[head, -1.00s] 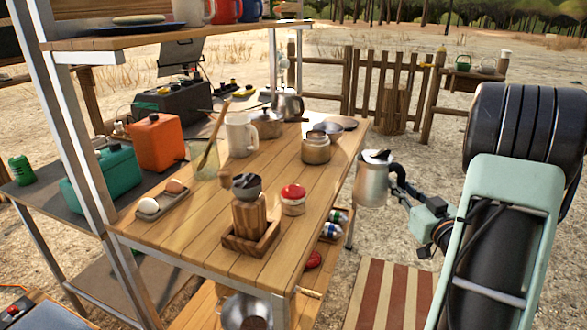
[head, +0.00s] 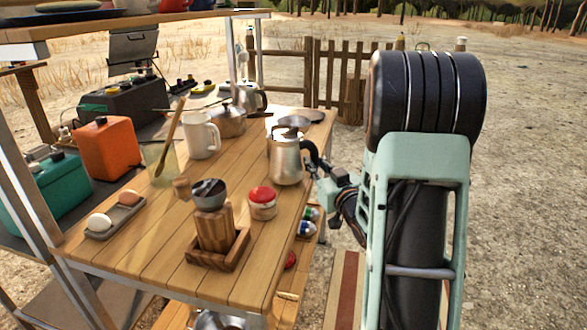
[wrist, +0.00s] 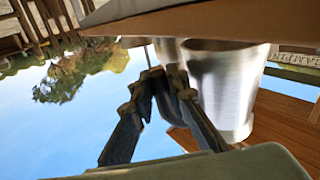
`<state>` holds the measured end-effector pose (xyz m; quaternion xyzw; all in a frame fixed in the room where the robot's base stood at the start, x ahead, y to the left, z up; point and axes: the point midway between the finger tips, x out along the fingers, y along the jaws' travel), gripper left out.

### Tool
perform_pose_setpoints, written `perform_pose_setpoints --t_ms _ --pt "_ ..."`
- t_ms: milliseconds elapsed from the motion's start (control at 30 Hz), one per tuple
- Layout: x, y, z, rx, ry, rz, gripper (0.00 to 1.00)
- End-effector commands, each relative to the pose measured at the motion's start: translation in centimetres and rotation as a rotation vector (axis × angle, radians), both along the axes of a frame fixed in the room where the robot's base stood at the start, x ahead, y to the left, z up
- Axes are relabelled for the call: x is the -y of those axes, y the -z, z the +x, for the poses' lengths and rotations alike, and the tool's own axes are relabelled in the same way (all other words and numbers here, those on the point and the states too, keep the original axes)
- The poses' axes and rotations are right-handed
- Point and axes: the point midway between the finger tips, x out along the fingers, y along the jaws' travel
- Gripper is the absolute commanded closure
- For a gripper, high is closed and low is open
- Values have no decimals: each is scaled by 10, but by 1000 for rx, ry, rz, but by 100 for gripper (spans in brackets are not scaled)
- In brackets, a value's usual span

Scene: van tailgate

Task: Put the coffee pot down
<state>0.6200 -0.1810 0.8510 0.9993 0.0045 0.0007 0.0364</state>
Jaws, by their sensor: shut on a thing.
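The coffee pot (head: 285,160) is a shiny metal pot with a dark handle on its right side. In the head view it is upright over the right part of the wooden table (head: 160,245). Whether its base touches the boards or hangs just above them I cannot tell. My gripper (head: 317,172) is shut on the handle from the right. In the tilted wrist view, my gripper's dark fingers (wrist: 160,82) close beside the pot's metal body (wrist: 225,85); the handle is mostly hidden by them.
A red-lidded jar (head: 262,204) stands in front of the pot. A wooden grinder (head: 214,228) sits in a tray to the left. A white mug (head: 201,135), a metal pot (head: 228,120) and small dishes (head: 294,122) stand behind.

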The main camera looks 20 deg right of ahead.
Motion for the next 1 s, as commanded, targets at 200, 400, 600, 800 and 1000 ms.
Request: perform_pose_setpoints --t_ms 200,400,600,800,1000 --pt "-15 -1 11 5 -1 -2 100" --pt "-46 -1 31 6 -4 -1 100" --pt "-46 14 32 3 2 -2 100" --pt "-46 13 32 4 1 -2 100" --pt "-46 18 31 1 1 -2 85"
